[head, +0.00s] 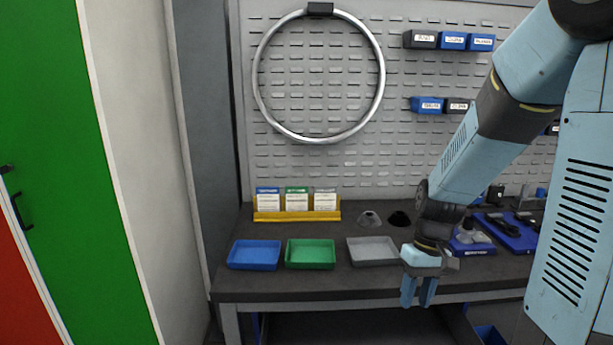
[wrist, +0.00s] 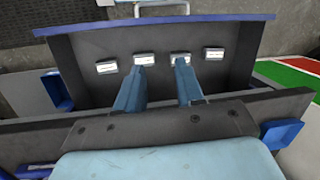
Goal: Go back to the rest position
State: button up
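My gripper (head: 418,291) hangs in front of the workbench's front edge in the head view, with its fingers pointing down. In the wrist view the two light-blue fingers (wrist: 159,92) stand apart with a clear gap. Nothing shows between them, so the gripper is open and empty. My arm comes down from the upper right of the head view and covers part of the bench and pegboard.
The workbench (head: 300,284) carries a blue tray (head: 254,255), a green tray (head: 310,254) and a grey tray (head: 372,251). A yellow card holder (head: 297,215) stands behind them. A wheel rim (head: 264,107) hangs on the pegboard. A green cabinet door (head: 60,150) is at left.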

jog(key=s+r+m+t, duration=0.1)
jog(key=s+r+t, duration=0.2)
jog(key=r, duration=0.7)
jog(key=s+r+m+t+h, duration=0.1)
jog(key=s+r+t, duration=0.3)
jog(key=r, duration=0.6)
jog(key=shift+s+d+t+h, duration=0.2)
jog(key=shift+s+t+h, duration=0.1)
jog(key=shift+s, duration=0.75)
dwell(2.4)
